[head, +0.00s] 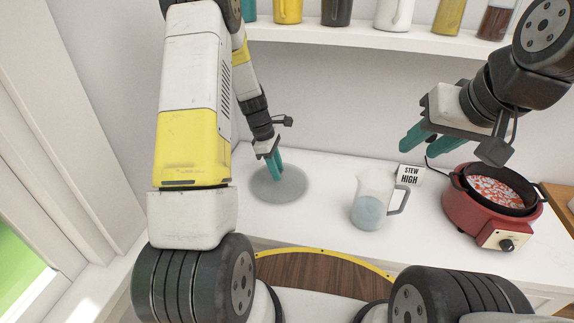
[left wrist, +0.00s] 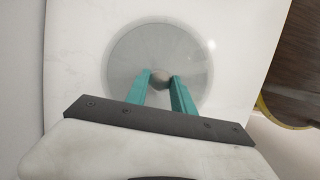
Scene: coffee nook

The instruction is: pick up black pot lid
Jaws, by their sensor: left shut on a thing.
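The pot lid is a round, grey, see-through disc (head: 285,190) on the left part of the white counter; it looks grey rather than black. In the left wrist view the lid (left wrist: 125,60) fills the upper middle, with a small round grey knob (left wrist: 160,76) at its centre. My left gripper (head: 276,165) points down at the lid, its teal fingers (left wrist: 161,83) shut on the knob. Whether the lid touches the counter or hangs just above it, I cannot tell. My right gripper (head: 428,143) is open and empty, raised above the counter at the right.
A clear pitcher (head: 368,208) with bluish liquid stands mid-counter. A shelf (head: 380,38) with several containers runs above. Counter between lid and pitcher is clear.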

